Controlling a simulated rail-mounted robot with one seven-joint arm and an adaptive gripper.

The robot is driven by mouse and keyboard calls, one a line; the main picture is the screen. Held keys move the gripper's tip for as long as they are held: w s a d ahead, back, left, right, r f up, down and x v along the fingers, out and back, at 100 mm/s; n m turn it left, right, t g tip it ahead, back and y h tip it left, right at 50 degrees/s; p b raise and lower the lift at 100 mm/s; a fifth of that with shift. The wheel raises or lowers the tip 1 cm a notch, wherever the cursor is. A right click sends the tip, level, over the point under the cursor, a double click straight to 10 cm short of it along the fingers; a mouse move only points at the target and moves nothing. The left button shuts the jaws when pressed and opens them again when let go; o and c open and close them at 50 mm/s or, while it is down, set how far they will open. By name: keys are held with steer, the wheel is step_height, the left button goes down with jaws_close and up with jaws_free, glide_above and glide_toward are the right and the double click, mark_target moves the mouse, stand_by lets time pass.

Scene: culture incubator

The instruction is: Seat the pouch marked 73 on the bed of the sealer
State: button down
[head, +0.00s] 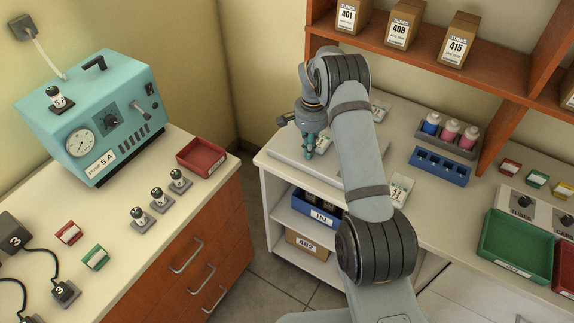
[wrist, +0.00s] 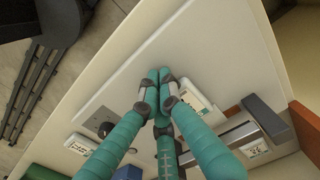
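My gripper (head: 312,148) is over a flat light-grey plate (head: 287,152) at the left end of the white counter, which looks like the sealer; I cannot tell its bed apart. In the wrist view its teal fingertips (wrist: 158,77) are together, with nothing visible between them. The plate (wrist: 205,45) spreads behind them, with a dark knob (wrist: 105,128). A white pouch-like item with green print (head: 400,188) lies right of the gripper, partly behind my arm; another (head: 380,111) lies farther back. The wrist view shows a white, green-marked item (wrist: 197,98) beside the fingers. No number 73 is readable.
A blue rack (head: 440,167) and a bottle rack (head: 447,135) stand on the counter to the right. A green tray (head: 517,248) is at the front right. An orange shelf (head: 440,60) with boxes rises behind. A blue IN bin (head: 318,214) is below.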

mark_target(303, 165)
steer(key=shift+d, duration=0.15)
steer(key=shift+s, duration=0.1)
steer(key=s+a+b, duration=0.2)
steer(key=s+b, duration=0.1)
steer(key=shift+s+a+f, duration=0.1)
steer(key=shift+a, duration=0.15)
step_height(303, 165, up, 10)
steer(key=shift+b, duration=0.35)
